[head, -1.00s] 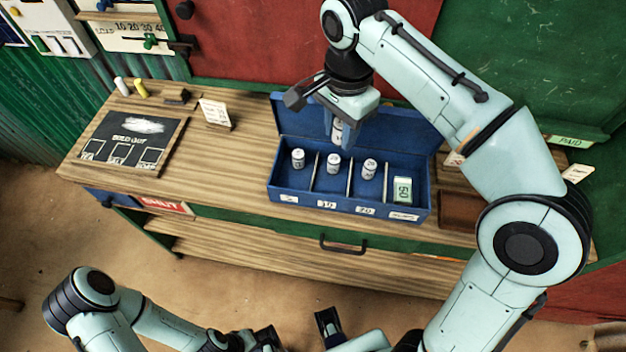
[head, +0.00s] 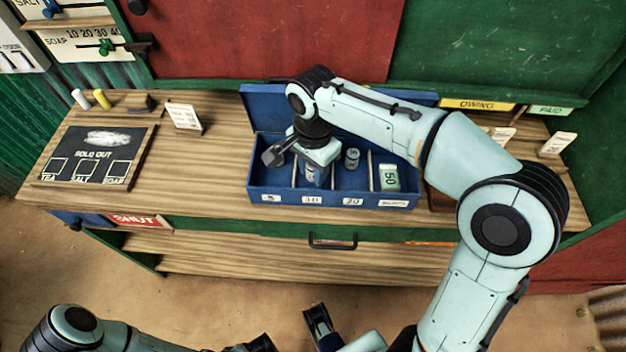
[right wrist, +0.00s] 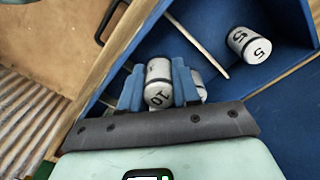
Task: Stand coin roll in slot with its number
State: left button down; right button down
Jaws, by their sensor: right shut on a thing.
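My right gripper (head: 314,168) is shut on a white coin roll marked 10 (right wrist: 158,85), which it holds between its blue fingers. In the head view the held roll (head: 310,178) is low in the slot labelled 10 of the blue cash box (head: 258,180). I cannot tell whether it touches the floor. Another white roll (right wrist: 198,86) shows partly behind a finger. A roll marked 5 (right wrist: 249,45) is in the slot beyond the divider. A third roll (head: 352,158) stands in the slot labelled 20. My left arm's end (head: 318,322) is at the bottom; its fingertips are unclear.
Thin dividers (head: 370,172) separate the slots. A green bundle marked 50 (head: 389,178) stands in the right slot. A chalkboard (head: 92,160) and price card (head: 183,117) are on the counter (head: 210,190), with clear wood left of the box.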

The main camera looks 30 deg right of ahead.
jog(key=shift+f+b, duration=0.45)
jog(key=shift+f, duration=1.7)
jog(key=c, duration=1.1)
grip_release()
jog(key=shift+f, duration=0.15)
notch_tip(320, 180, up, 12)
jog(key=p, duration=0.3)
jog(key=shift+r, duration=0.2)
